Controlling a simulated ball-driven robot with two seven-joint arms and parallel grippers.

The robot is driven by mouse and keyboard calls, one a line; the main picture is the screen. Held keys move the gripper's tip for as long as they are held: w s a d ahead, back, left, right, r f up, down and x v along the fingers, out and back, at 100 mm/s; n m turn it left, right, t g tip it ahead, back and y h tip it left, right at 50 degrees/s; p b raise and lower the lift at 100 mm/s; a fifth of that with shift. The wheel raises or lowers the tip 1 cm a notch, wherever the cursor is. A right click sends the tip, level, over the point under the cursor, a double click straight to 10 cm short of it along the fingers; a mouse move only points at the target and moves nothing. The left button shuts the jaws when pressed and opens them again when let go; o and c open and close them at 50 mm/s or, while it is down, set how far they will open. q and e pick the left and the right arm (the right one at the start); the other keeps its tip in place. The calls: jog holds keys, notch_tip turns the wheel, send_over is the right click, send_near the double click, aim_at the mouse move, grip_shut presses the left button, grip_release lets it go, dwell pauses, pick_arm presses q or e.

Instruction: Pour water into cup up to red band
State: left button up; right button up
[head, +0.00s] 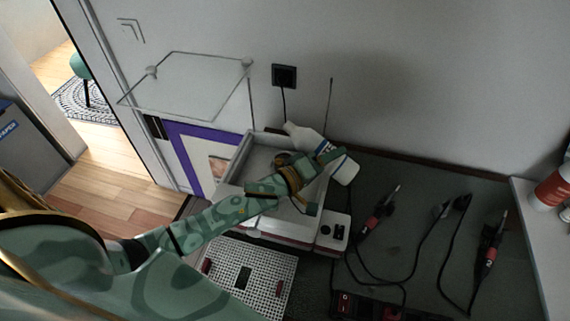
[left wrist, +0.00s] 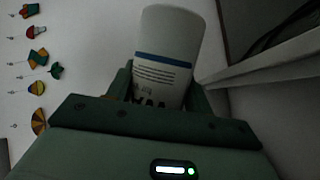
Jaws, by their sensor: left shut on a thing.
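A white bottle (head: 344,172) with a blue stripe and dark lettering is in my left gripper (head: 322,158). It lies tilted, its narrow end pointing up and left over the back of a grey open tray (head: 238,160). In the left wrist view the bottle (left wrist: 168,45) sits between the two green fingers of the gripper (left wrist: 160,92), which is shut on it. I cannot make out a cup with a red band; a small dark round shape in the tray is partly hidden by my arm. No water stream shows. My right gripper is not in view.
A white perforated plate (head: 262,283) lies in front of the tray. Cabled tools with red and black handles (head: 371,226) lie on the dark bench (head: 410,190). A red and white container (head: 553,190) stands on a white ledge at right. A wall socket (head: 284,75) is behind.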

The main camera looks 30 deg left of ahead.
aim_at(344, 161)
pick_arm(q)
jog(key=shift+d+r+n, duration=0.1)
jog(key=shift+r+n, duration=0.1)
jog(key=shift+n, duration=0.1)
jog(key=shift+w+r+p, duration=0.1)
jog(key=shift+r+p, duration=0.35)
jog(key=shift+r, duration=0.2)
jog(key=shift+d+r+n+t+p, duration=0.1)
jog(key=shift+r+n+t+p, duration=0.35)
jog(key=shift+n, duration=0.25)
jog(key=shift+r+n+t, duration=0.3)
jog(key=shift+n+t, duration=0.05)
jog(key=shift+n, duration=0.65)
jog(key=shift+s+d, duration=0.2)
jog(key=shift+d, duration=0.05)
jog(key=shift+s+d, duration=0.1)
jog(key=shift+d, duration=0.15)
jog(key=shift+d, duration=0.15)
jog(key=shift+d, duration=0.85)
dwell(0.5)
